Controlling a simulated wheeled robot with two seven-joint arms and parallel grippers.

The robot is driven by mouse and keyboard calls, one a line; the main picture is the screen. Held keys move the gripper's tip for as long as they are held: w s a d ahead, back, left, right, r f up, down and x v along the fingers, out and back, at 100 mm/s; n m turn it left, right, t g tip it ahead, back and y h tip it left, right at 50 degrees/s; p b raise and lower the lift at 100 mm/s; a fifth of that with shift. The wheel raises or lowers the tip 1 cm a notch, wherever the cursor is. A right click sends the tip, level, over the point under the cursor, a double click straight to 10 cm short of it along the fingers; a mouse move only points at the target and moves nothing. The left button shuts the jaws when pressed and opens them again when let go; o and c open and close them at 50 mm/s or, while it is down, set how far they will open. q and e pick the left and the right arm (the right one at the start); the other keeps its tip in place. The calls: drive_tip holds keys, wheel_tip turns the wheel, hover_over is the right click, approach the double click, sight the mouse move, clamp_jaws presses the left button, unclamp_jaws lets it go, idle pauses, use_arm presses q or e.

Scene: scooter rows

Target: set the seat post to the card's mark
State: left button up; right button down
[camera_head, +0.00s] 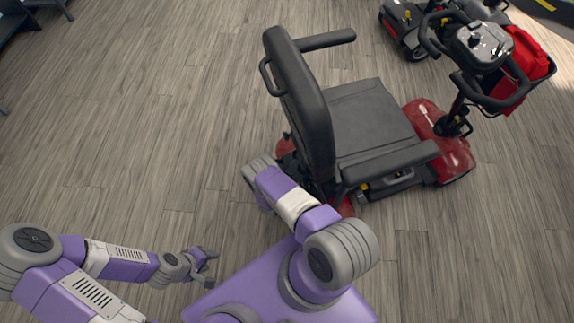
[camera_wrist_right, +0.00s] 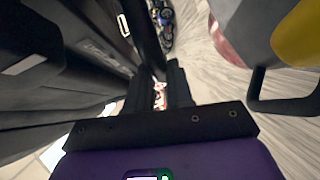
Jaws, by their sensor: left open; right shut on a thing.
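The red scooter (camera_head: 437,139) has a black seat (camera_head: 365,120) with a tall backrest (camera_head: 300,100) and armrests. The seat post is hidden under the seat in the head view, and I see no card or mark. My right arm reaches to the scooter behind the backrest, its gripper hidden there. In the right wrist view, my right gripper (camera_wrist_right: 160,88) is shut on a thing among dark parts. A dark bar (camera_wrist_right: 143,35) runs up from the fingers; I cannot tell whether it is the held thing. My left gripper (camera_head: 208,266) is open and empty above the floor.
The scooter's tiller (camera_head: 480,45) with a red bag (camera_head: 530,58) stands at its front. Another scooter (camera_head: 403,24) is at the top right. A dark piece of furniture (camera_head: 12,18) is at the top left. The wooden floor (camera_head: 130,110) on the left is clear.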

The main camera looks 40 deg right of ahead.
drive_tip(key=shift+s+f, duration=0.1)
drive_tip(key=shift+f, duration=0.2)
drive_tip(key=c, duration=1.3)
unclamp_jaws()
drive_tip(key=shift+a+r, duration=0.1)
drive_tip(key=p+v, duration=0.1)
drive_tip(key=v, duration=0.6)
drive_tip(key=shift+a+p, duration=0.2)
drive_tip(key=shift+p, duration=0.2)
